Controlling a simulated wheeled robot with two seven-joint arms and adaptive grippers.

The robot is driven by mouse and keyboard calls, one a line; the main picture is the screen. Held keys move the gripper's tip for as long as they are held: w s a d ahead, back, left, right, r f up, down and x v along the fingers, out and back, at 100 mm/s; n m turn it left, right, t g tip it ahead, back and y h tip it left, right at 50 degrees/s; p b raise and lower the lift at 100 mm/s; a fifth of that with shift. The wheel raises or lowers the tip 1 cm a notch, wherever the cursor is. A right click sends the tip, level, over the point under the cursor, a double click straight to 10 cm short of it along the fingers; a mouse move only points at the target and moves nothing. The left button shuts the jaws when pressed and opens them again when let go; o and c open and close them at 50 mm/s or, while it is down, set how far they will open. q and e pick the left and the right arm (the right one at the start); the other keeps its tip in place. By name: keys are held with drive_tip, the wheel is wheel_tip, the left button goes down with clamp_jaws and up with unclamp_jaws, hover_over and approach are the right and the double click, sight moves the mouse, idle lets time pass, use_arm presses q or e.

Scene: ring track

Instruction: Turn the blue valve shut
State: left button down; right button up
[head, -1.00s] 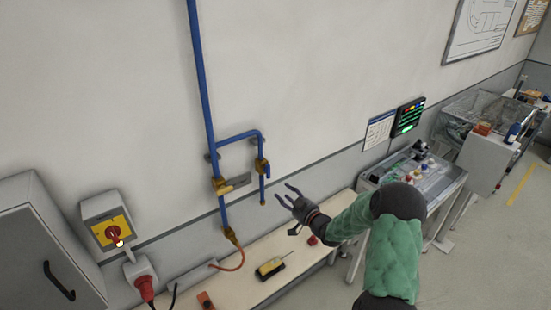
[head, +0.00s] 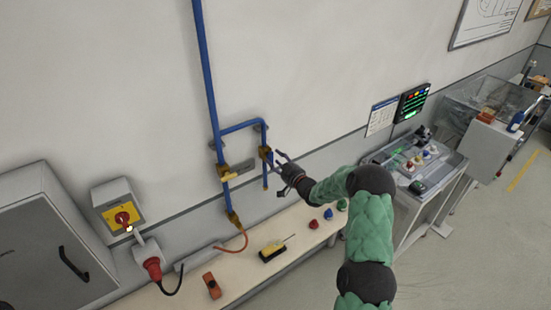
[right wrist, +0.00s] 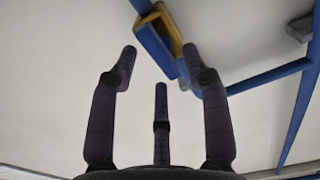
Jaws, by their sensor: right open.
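A brass valve (head: 265,153) sits on the short right-hand branch of the blue wall pipe. In the right wrist view the brass valve (right wrist: 170,28) carries a blue part, seemingly its handle (right wrist: 152,45), beyond my fingertips. My right gripper (head: 279,163) is just right of this valve in the head view, fingers towards it. In the right wrist view my right gripper (right wrist: 160,75) is open and empty, its fingers spread below the valve and apart from it. My left gripper is out of view.
Another valve with a yellow part (head: 226,173) is on the main blue pipe (head: 204,75) to the left. Below, a bench (head: 240,277) holds a yellow-black device (head: 272,250), an orange item (head: 211,285) and red and green knobs. A control desk (head: 420,165) stands at right.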

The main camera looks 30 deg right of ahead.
drive_tip(key=shift+w, duration=0.4)
clamp_jaws()
